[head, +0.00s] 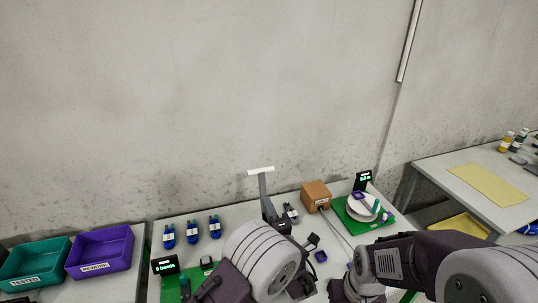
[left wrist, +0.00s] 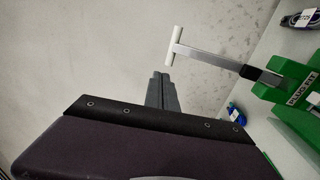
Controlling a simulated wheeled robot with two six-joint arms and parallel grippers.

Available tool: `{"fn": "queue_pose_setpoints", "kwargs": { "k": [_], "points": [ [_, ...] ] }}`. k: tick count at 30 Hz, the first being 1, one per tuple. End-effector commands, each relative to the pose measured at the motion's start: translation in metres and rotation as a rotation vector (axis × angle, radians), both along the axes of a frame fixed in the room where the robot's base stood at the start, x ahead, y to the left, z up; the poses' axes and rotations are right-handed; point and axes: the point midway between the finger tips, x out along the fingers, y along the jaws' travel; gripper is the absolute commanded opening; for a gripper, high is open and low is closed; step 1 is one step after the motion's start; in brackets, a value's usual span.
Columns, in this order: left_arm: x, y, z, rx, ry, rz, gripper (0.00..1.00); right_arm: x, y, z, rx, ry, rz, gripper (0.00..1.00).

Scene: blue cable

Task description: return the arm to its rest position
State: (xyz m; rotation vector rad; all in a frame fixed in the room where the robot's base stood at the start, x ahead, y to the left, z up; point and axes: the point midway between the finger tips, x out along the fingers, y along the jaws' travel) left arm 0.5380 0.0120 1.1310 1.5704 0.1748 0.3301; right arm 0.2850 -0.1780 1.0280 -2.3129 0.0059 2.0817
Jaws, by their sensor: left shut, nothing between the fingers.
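My left gripper (head: 187,286) shows at the bottom left of the head view, beside the grey drum-shaped joint of my left arm. Its grey fingers also show in the left wrist view (left wrist: 161,90); they are shut and empty, with the wall behind them. One blue cable also shows in the left wrist view (left wrist: 234,112).
A lever with a white T-handle (head: 262,170) stands upright at mid-table; its green base (left wrist: 297,103) shows in the wrist view. A brown box (head: 316,195) and a green scale stand (head: 348,219) are right. Teal (head: 35,263) and purple (head: 100,252) bins stand left.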

Motion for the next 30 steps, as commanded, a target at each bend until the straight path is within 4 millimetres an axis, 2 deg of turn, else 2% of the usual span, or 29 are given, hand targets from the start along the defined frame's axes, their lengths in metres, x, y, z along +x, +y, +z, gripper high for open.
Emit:
{"fn": "queue_pose_setpoints", "kwargs": {
  "k": [2,5,6,8,9,11,12,14,15,17,18,19,20,21,23,24,27,30],
  "points": [
    [0.007,0.018,0.005,-0.008,-0.008,0.037,0.0,0.0,0.0,0.0,0.0,0.0,0.0,0.41],
    [0.021,0.069,0.044,-0.06,-0.068,0.143,0.0,0.0,0.0,0.0,0.0,0.0,0.0,0.41],
    [0.022,0.101,0.062,-0.084,-0.093,0.208,0.0,0.0,0.0,0.0,0.0,0.0,0.0,0.41],
    [0.011,0.155,0.078,-0.13,-0.102,0.344,0.0,0.0,0.0,0.0,0.0,0.0,0.0,0.41],
    [-0.002,0.191,0.082,-0.178,-0.094,0.443,0.0,0.0,0.0,0.0,0.0,0.0,0.0,0.41],
    [-0.029,0.241,0.079,-0.293,-0.086,0.599,0.0,0.0,0.0,0.0,0.0,0.0,0.0,0.41],
    [-0.052,0.271,0.073,-0.395,-0.09,0.702,0.0,0.0,0.0,0.0,0.0,0.0,0.0,0.41],
    [-0.093,0.307,0.056,-0.579,-0.116,0.869,0.0,0.0,0.0,0.0,0.0,0.0,0.0,0.41],
    [-0.124,0.324,0.042,-0.726,-0.152,0.987,0.0,0.0,0.0,0.0,0.0,0.0,0.0,0.41],
    [-0.172,0.337,0.015,-0.974,-0.243,1.176,0.0,0.0,0.0,0.0,0.0,0.0,0.0,0.41],
    [-0.204,0.335,-0.005,-1.159,-0.337,1.314,0.0,0.0,0.0,0.0,0.0,0.0,0.0,0.41],
    [-0.227,0.328,-0.021,-1.308,-0.429,1.423,0.0,0.0,0.0,0.0,0.0,0.0,0.0,0.41],
    [-0.248,0.316,-0.036,-1.462,-0.546,1.539,0.0,0.0,0.0,0.0,0.0,0.0,0.0,0.41],
    [-0.268,0.294,-0.055,-1.656,-0.73,1.691,0.0,0.0,0.0,0.0,0.0,0.0,0.0,0.41],
    [-0.284,0.255,-0.077,-1.902,-1.058,1.909,0.0,0.0,0.0,0.0,0.0,0.0,0.0,0.41],
    [-0.287,0.229,-0.087,2.007,1.291,-2.027,0.0,0.0,0.0,0.0,0.0,0.0,0.0,0.41],
    [-0.279,0.182,-0.103,1.505,1.384,-1.637,0.0,0.0,0.0,0.0,0.0,0.0,0.0,0.41],
    [-0.26,0.167,-0.103,1.229,1.416,-1.396,0.0,0.0,0.0,0.0,0.0,0.0,0.0,0.41]
  ]
}}
